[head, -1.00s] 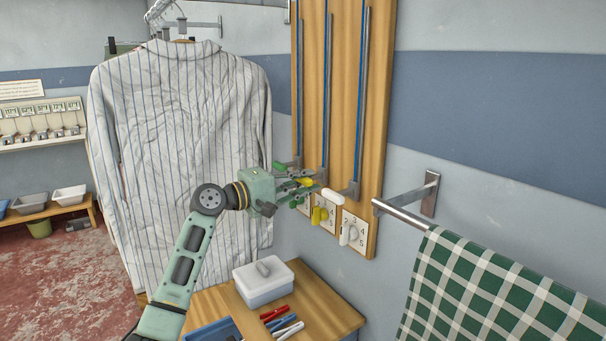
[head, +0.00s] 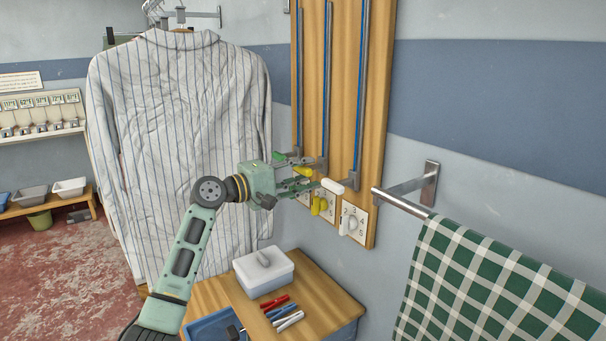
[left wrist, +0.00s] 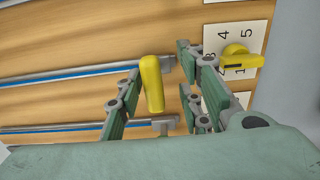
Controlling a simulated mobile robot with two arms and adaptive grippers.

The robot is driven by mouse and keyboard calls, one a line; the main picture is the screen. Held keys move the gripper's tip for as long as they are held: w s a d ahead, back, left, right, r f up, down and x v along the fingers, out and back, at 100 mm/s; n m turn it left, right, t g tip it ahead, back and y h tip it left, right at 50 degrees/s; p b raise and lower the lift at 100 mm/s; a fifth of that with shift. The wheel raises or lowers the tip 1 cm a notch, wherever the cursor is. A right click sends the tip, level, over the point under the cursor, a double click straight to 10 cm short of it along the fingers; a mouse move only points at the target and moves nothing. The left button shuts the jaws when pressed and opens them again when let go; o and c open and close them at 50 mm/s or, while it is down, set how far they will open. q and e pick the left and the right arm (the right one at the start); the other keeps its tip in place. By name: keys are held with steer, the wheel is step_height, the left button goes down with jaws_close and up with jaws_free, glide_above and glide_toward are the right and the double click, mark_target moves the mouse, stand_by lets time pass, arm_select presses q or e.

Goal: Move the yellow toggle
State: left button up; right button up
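The yellow toggle (head: 303,171) is a capsule-shaped handle at the foot of the middle blue-striped rod on the wooden wall board. A green toggle (head: 279,157) is to its left and a white toggle (head: 333,186) to its right. My left gripper (head: 294,175) is at the yellow toggle, with its fingers open. In the left wrist view the yellow toggle (left wrist: 152,85) lies between the two finger pairs, close to the left pair and with a gap to the right pair. I cannot tell whether a finger touches it. My right gripper is not in view.
A yellow knob (head: 318,206) and a white knob (head: 349,224) sit on numbered plates just below the toggles. A towel rail (head: 403,208) juts out at right. A striped shirt (head: 180,140) hangs behind my arm.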

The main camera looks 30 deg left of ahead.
arm_select(q)
steer(key=v, duration=1.2)
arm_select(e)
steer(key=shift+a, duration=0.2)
arm_select(q)
steer(key=shift+f, duration=0.15)
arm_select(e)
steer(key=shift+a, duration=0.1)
